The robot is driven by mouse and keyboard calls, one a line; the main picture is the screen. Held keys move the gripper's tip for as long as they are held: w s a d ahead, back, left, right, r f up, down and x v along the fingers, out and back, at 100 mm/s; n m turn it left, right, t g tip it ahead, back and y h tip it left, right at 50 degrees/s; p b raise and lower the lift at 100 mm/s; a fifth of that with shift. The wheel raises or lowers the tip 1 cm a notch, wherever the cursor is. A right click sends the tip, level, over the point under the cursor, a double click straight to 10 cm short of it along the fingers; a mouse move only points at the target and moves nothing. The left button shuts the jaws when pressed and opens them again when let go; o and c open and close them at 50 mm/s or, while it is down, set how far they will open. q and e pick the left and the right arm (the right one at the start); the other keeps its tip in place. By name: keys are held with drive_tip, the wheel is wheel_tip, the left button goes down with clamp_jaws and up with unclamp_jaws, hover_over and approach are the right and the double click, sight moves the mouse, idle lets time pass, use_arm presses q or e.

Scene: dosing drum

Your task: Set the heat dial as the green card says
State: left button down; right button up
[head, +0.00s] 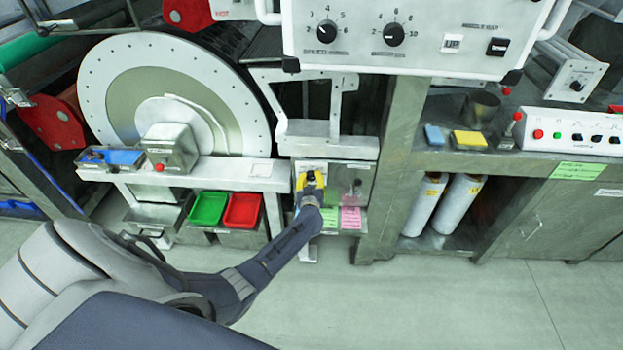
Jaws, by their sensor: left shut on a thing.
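A small control panel (335,168) sits below the white frame in the middle of the head view. My left gripper (310,184) reaches it from below and is shut on a dark dial (311,175) with yellow around it. The gripper hides most of this dial, and its pointer and scale cannot be read. A second dial (356,186) on a pinkish plate stands free just to the right. A green card (330,217) hangs below the panel, partly beside my gripper, with a pink card (351,217) to its right. The writing is too small to read. My right gripper is not in view.
A large pale drum (172,95) stands at the left, with a green tray (208,208) and red tray (242,210) below. A white console (415,40) with two knobs overhangs the top. Another green card (578,171) is on the right bench. The floor in front is clear.

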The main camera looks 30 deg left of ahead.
use_arm(q)
drive_tip(key=shift+f+m+y, duration=0.15)
drive_tip(key=shift+m+y, duration=0.15)
drive_tip(key=shift+m, duration=1.7)
drive_tip(key=shift+s, duration=0.1)
drive_tip(key=c, duration=1.2)
unclamp_jaws()
drive_tip(key=v, duration=1.2)
drive_tip(key=shift+d, duration=0.1)
